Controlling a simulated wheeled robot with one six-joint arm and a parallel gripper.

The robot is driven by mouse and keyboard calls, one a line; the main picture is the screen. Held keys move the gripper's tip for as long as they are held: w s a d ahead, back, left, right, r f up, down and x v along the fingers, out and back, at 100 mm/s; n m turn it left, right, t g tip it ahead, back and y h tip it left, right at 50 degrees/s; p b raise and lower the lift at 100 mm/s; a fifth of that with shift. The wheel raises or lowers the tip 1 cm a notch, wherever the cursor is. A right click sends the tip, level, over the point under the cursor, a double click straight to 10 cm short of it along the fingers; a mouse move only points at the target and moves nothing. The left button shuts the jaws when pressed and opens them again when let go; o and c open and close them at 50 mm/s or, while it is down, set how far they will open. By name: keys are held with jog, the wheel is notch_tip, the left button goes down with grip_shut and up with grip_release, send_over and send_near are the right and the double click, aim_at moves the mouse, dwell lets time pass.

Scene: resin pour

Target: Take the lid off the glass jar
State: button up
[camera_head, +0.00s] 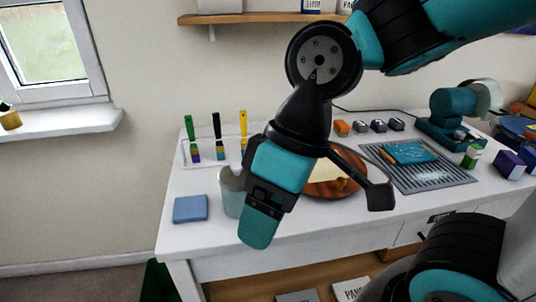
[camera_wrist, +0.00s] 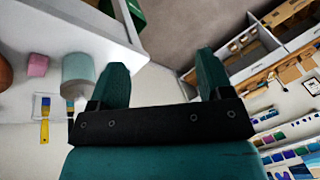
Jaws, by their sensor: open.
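A pale grey-green jar (camera_head: 231,192) stands upright on the white table, left of the middle in the head view. My gripper partly covers its right side, and I cannot make out the lid's edge. A pale green cylinder that looks like the same jar (camera_wrist: 78,72) shows in the wrist view, left of the left finger. My gripper (camera_head: 260,225) points downward in front of the jar in the head view. In the wrist view my gripper (camera_wrist: 162,66) is open, with nothing between its fingers.
A blue block (camera_head: 190,209) lies left of the jar. Several brushes (camera_head: 217,140) stand behind it. A brown round dish (camera_head: 335,186) is to the right, partly behind my arm. A grey ridged mat (camera_head: 440,180) lies farther right. The table's front left corner is clear.

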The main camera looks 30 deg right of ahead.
jog(key=o, duration=0.4)
jog(key=w+d+r+n+p, duration=0.1)
jog(key=w, duration=0.3)
jog(key=w+d+r+n+p, duration=0.1)
jog(key=w+r+n, duration=0.1)
jog(key=w, duration=0.3)
jog(key=w+d+r+n+p, duration=0.1)
jog(key=w+r+n, duration=0.1)
jog(key=w, duration=0.3)
jog(key=shift+w+d, duration=0.1)
jog(key=shift+d, duration=0.15)
jog(key=shift+o, duration=0.2)
jog(key=n+p, duration=0.3)
jog(key=n, duration=0.3)
send_near(237, 164)
jog(key=p+x, duration=0.1)
jog(key=x, duration=0.3)
jog(key=shift+w+a+f, duration=0.1)
jog(key=shift+a+f, duration=0.1)
jog(key=shift+f, duration=0.15)
jog(key=shift+p+x, duration=1.3)
jog(key=shift+x, duration=1.5)
